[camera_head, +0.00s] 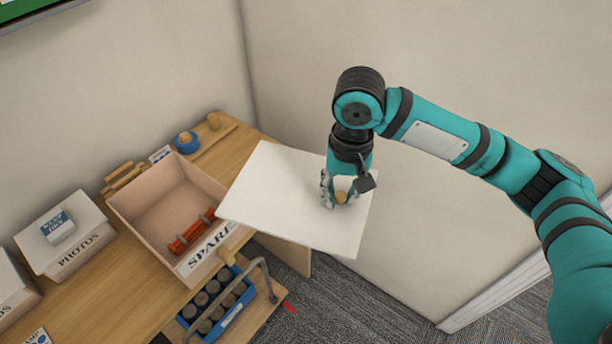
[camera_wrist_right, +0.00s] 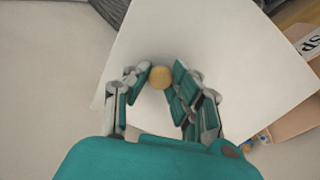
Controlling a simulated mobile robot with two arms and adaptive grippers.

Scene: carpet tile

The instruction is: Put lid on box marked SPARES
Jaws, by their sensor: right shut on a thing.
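The open box marked SPARES (camera_head: 143,203) stands on the wooden table, its label on the front wall partly covered by the lid's corner. Red-orange parts (camera_head: 191,232) lie inside it. The white flat lid (camera_head: 279,197) is held in the air to the right of the box, its left corner reaching over the box's right edge. My right gripper (camera_head: 341,197) is shut on the lid's round wooden knob. The knob (camera_wrist_right: 160,77) shows between the fingers in the wrist view, with the box (camera_wrist_right: 300,85) at the right edge. My left gripper is not in view.
A closed box marked PHOTOS (camera_head: 65,240) stands left on the table (camera_head: 110,290). A blue crate of round items (camera_head: 215,305) sits in front on a lower surface. A blue tape roll (camera_head: 186,142) and wooden pieces lie behind the SPARES box. Walls close off the back and right.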

